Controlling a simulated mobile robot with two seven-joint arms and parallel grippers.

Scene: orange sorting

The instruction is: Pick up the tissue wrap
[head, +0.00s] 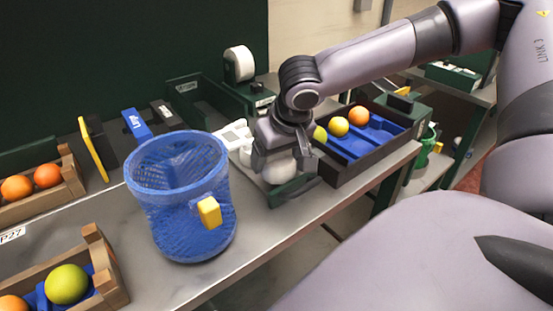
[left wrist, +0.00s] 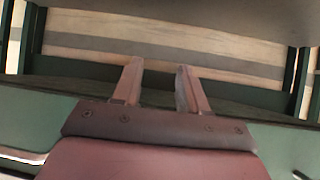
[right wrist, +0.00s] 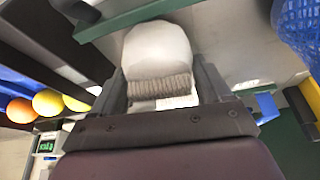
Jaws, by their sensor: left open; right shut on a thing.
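The tissue wrap (right wrist: 158,50) is a white rounded bundle with a grey ribbed band. My right gripper (right wrist: 163,78) is shut on it, with one finger on each side in the right wrist view. In the head view the white wrap (head: 279,172) shows below my right gripper (head: 283,163), over a small dark green tray (head: 290,191) near the counter's front edge. I cannot tell whether the wrap still touches the tray. My left gripper (left wrist: 158,72) is open and empty in the left wrist view. It is outside the head view.
A blue mesh basket (head: 181,211) stands left of the right gripper. A dark crate (head: 355,168) with fruit is close on its right. Wooden crates (head: 103,262) with fruit are at the left. Bare counter (head: 262,232) lies in front.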

